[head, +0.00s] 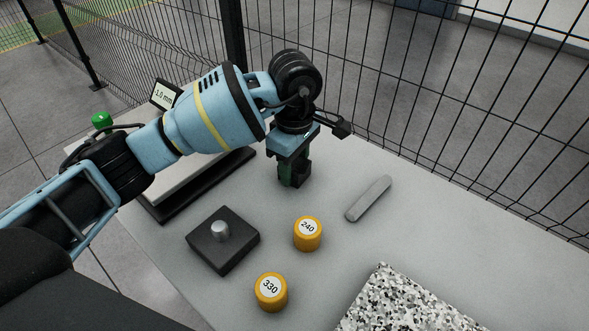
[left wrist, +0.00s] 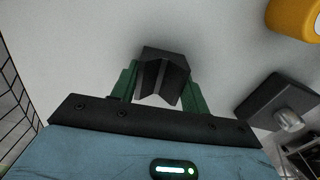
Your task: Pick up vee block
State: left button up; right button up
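The vee block (left wrist: 163,68) is a dark grey block with a V-shaped groove. In the left wrist view it stands between the two green fingers of my left gripper (left wrist: 163,88), one on each side. Little or no gap shows between fingers and block, and I cannot tell whether they press on it. In the head view my left gripper (head: 293,173) points down at the table's far side, its fingers around the dark block (head: 301,178), which is partly hidden and low at the table top. My right gripper is not in view.
Nearby on the pale table (head: 345,250) are yellow weights marked 240 (head: 307,234) and 330 (head: 271,292), a dark square base with a metal knob (head: 222,241), a grey bar (head: 369,198) and a speckled slab (head: 405,305). A wire fence (head: 420,90) stands behind.

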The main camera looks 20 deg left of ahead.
aim_at(295, 169)
pick_arm(q)
jog(key=shift+r, duration=0.1)
jog(key=c, duration=0.7)
jog(key=shift+r, duration=0.1)
notch_tip(295, 169, up, 10)
jog(key=shift+f, duration=0.1)
